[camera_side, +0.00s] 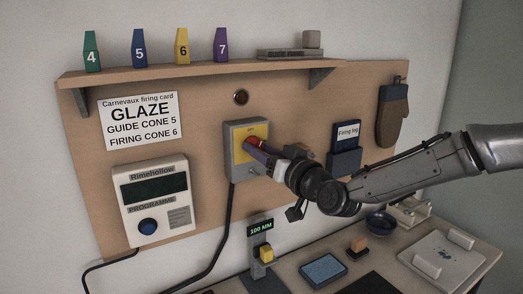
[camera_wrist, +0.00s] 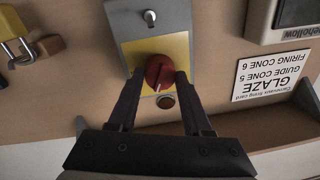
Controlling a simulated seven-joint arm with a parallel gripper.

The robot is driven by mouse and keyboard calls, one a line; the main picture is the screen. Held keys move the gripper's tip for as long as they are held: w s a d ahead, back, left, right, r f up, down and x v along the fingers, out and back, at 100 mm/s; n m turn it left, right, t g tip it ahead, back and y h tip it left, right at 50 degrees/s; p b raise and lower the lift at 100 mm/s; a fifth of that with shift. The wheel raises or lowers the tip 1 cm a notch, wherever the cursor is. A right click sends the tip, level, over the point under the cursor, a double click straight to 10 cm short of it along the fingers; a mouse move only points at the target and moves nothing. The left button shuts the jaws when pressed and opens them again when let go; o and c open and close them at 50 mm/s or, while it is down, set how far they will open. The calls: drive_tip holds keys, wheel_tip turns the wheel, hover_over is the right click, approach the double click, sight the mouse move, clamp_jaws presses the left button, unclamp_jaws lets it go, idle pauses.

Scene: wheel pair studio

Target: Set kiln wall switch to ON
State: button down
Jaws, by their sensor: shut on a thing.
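The kiln wall switch is a grey box (camera_side: 230,135) with a yellow face plate (camera_side: 240,150) on the tan board, left of my gripper (camera_side: 257,149) in the side view. Its red round knob (camera_side: 251,142) is partly hidden by my fingers there. In the wrist view, which is upside down, the knob (camera_wrist: 158,70) sits between the two dark fingers of my gripper (camera_wrist: 158,82), which are shut on it. A pale line on the knob runs roughly up and down in that view, its lower end toward the shelf. I cannot read any ON or OFF marking.
A kiln controller (camera_side: 155,199) hangs left of the switch, with a dark cable (camera_side: 222,235) below the switch. A shelf (camera_side: 200,72) with numbered cones runs above. An oven mitt (camera_side: 392,117) and a firing log holder (camera_side: 345,162) are to the right. A cluttered bench lies below.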

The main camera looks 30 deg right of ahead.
drive_tip(key=m+h, duration=0.1)
drive_tip(key=m, duration=1.2)
drive_tip(key=shift+f, duration=0.1)
drive_tip(key=shift+m, duration=0.4)
drive_tip(key=shift+c, duration=1.7)
unclamp_jaws()
drive_tip(key=s, duration=1.4)
drive_tip(key=shift+f, duration=0.45)
drive_tip(key=shift+w, duration=0.1)
